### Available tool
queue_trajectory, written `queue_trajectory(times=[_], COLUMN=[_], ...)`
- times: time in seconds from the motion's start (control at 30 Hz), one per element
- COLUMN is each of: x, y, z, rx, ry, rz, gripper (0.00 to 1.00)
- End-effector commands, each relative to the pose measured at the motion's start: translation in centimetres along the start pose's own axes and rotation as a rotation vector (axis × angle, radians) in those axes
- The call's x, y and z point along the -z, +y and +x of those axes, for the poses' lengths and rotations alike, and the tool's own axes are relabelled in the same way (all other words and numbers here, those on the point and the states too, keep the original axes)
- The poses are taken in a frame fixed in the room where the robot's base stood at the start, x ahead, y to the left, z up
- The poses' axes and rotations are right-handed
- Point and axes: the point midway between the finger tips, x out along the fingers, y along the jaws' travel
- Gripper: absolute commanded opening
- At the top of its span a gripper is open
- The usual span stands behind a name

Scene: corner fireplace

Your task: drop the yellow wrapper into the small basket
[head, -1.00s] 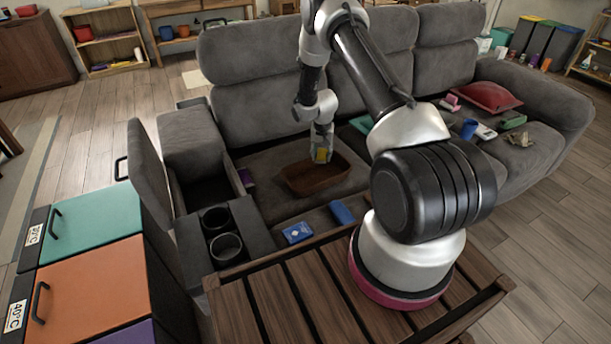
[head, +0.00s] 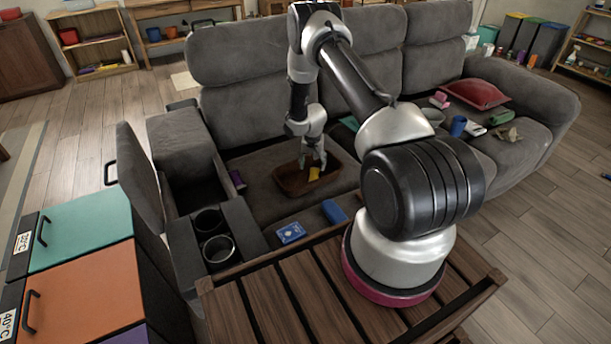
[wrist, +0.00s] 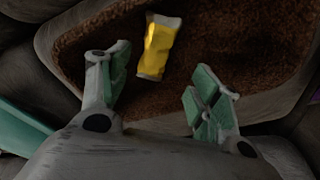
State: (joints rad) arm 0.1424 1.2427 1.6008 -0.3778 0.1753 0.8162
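The yellow wrapper (head: 314,173) lies inside the small brown basket (head: 286,188) on the sofa seat. In the wrist view the wrapper (wrist: 158,48) shows yellow with pale ends, against the basket's brown inner surface (wrist: 215,45). My gripper (head: 313,162) is just above the basket. In the wrist view its two green-padded fingers (wrist: 155,92) are spread apart with nothing between them. The wrapper lies beyond the fingertips, apart from both fingers.
A blue and white packet (head: 291,233) and a blue item (head: 334,211) lie on the seat in front of the basket. A purple item (head: 237,179) is to its left, near the cup holders (head: 214,250).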

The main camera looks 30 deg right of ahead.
Motion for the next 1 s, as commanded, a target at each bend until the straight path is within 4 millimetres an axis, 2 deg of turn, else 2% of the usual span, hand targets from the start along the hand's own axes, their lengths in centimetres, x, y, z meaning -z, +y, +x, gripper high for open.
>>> queue_trajectory(times=[0.27, 0.37, 0.47, 0.8, 1.0], x=[0.0, 0.1, 0.1, 0.1, 0.0], y=[0.0, 0.0, -0.1, 0.0, 0.0], z=[-0.1, -0.7, -2.3, -9.6, -11.7], rx=[0.000, 0.001, 0.001, 0.001, 0.000], ry=[0.000, 0.001, 0.002, 0.002, 0.000], rz=[0.000, 0.000, 0.001, 0.000, 0.000], gripper=[0.66, 0.66, 0.66, 0.66, 0.66])
